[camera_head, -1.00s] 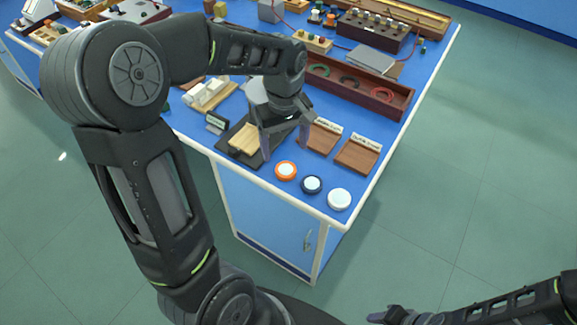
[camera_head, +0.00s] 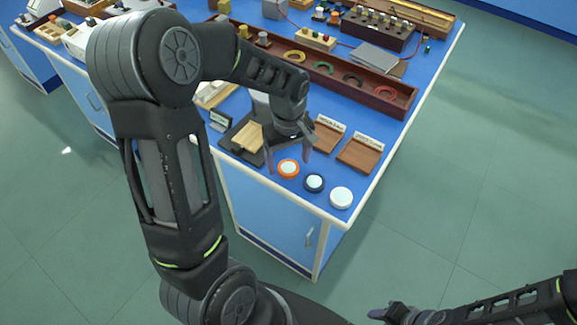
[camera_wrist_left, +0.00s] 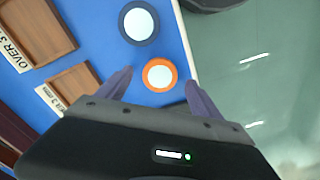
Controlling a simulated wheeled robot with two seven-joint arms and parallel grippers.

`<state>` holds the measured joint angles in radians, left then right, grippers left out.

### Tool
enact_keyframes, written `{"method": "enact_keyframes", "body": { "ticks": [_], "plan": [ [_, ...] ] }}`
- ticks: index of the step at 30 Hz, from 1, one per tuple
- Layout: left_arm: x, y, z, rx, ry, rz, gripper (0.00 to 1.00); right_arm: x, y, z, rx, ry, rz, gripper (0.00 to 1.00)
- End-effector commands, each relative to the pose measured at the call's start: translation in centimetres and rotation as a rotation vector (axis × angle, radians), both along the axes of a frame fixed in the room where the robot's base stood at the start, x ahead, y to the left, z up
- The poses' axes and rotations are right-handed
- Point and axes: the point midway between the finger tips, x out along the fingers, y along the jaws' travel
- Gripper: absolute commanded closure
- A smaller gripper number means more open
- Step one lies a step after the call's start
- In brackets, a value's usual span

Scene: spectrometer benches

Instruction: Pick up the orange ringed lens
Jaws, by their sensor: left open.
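The orange ringed lens (camera_head: 288,168) lies flat near the front edge of the blue bench, leftmost of three round lenses. My left gripper (camera_head: 289,162) is open above it, with a finger on either side in the head view. In the left wrist view the orange ringed lens (camera_wrist_left: 159,75) shows just beyond the open fingertips of my left gripper (camera_wrist_left: 158,88), between them and apart from both. My right gripper (camera_head: 385,312) is low at the bottom right, away from the bench; its jaws are too small to judge.
A dark-ringed lens (camera_head: 314,182) and a white-ringed lens (camera_head: 341,197) lie to the right. Two labelled wooden trays (camera_head: 360,154) sit behind them. A dark stand with a wooden block (camera_head: 247,137) is at the left. A long wooden box (camera_head: 395,100) holds coloured rings.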

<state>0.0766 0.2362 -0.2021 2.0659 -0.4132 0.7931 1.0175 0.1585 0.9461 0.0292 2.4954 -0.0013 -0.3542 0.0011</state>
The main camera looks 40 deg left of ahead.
Motion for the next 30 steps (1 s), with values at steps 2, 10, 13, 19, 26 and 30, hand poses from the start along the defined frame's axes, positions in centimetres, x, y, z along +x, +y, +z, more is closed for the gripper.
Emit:
{"method": "enact_keyframes", "body": {
  "ticks": [2, 10, 13, 19, 26, 30],
  "plan": [
    [-0.06, -0.01, -0.96, -0.001, 0.003, 0.000, 0.25, -0.01, 0.00, 0.13, 0.000, 0.000, 0.000, 0.64],
    [0.04, 0.00, -1.44, 0.000, -0.002, 0.000, 0.25, -0.01, 0.00, 0.11, 0.000, 0.000, 0.000, 0.64],
    [0.04, 0.00, -1.43, 0.000, -0.002, 0.000, 0.25, -0.01, 0.01, 0.10, 0.000, 0.000, 0.000, 0.64],
    [0.04, 0.00, -1.42, 0.000, -0.002, 0.000, 0.25, -0.01, 0.00, 0.11, 0.000, 0.000, 0.000, 0.64],
    [0.04, -0.01, -1.41, 0.000, -0.002, -0.001, 0.35, -0.01, 0.00, 0.11, 0.000, 0.000, 0.000, 0.64],
    [0.04, -0.01, -1.41, 0.000, -0.002, -0.001, 0.47, -0.01, 0.00, 0.11, 0.000, 0.000, 0.000, 0.64]
  ]
}}
